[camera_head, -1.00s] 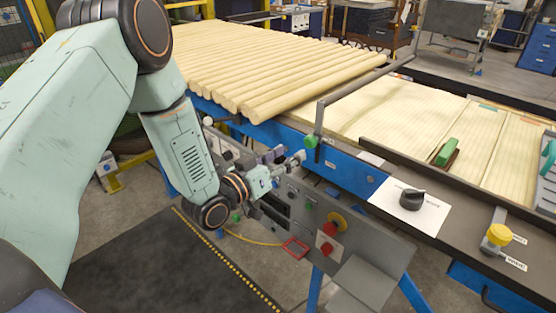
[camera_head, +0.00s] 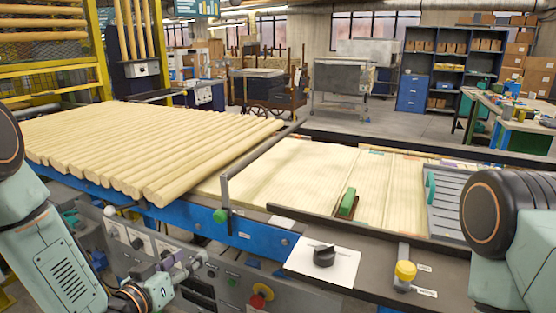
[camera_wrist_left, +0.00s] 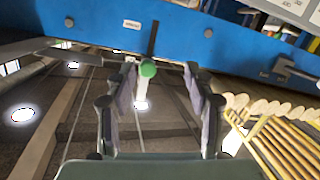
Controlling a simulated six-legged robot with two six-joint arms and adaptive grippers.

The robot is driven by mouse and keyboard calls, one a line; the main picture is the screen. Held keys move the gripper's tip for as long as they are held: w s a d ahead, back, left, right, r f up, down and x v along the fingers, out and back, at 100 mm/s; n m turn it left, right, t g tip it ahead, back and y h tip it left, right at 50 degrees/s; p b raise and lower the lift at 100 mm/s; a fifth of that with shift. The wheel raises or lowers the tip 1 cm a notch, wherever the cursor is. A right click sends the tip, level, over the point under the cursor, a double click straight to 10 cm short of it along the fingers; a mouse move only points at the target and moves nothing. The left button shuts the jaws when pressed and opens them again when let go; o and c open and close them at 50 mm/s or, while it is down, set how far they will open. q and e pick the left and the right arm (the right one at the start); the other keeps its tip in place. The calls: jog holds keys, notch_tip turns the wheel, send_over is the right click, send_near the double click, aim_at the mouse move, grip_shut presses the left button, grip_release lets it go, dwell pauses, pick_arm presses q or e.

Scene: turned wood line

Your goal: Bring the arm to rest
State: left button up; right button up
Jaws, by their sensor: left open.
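My left arm comes in from the left in the head view. Its left gripper (camera_head: 186,266) is in front of the grey control panel (camera_head: 205,288), below the blue rail (camera_head: 253,236). In the left wrist view the two fingers of the left gripper (camera_wrist_left: 160,88) stand apart, with nothing gripped between them. A green knob (camera_wrist_left: 148,68) shows between the fingertips, beyond them against the blue rail (camera_wrist_left: 205,48). The green knob (camera_head: 221,215) sits at the foot of a dark bar in the head view. Part of my right arm shows at the right edge; its gripper is out of frame.
Turned wood rods (camera_head: 150,150) lie in a row on the table at left. A black dial (camera_head: 324,255), a yellow knob (camera_head: 405,270) and a red button (camera_head: 257,301) are close by. A green-handled block (camera_head: 347,203) rests on the pale boards (camera_head: 290,180).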

pick_arm(q)
jog(key=s+f+n+g+y+b, duration=0.1)
jog(key=s+f+g+y+b, duration=0.15)
jog(key=s+f+g, duration=1)
jog(key=s+f+g+b, duration=0.1)
jog(key=s+f, duration=0.4)
jog(key=s, duration=0.3)
jog(key=s+f+g+y+b, duration=0.1)
jog(key=s+f, duration=0.4)
jog(key=s, duration=0.3)
jog(key=s+d+f+g+y+b, duration=0.1)
jog(key=s+f+b, duration=0.1)
jog(key=s+f, duration=0.3)
jog(key=s, duration=0.3)
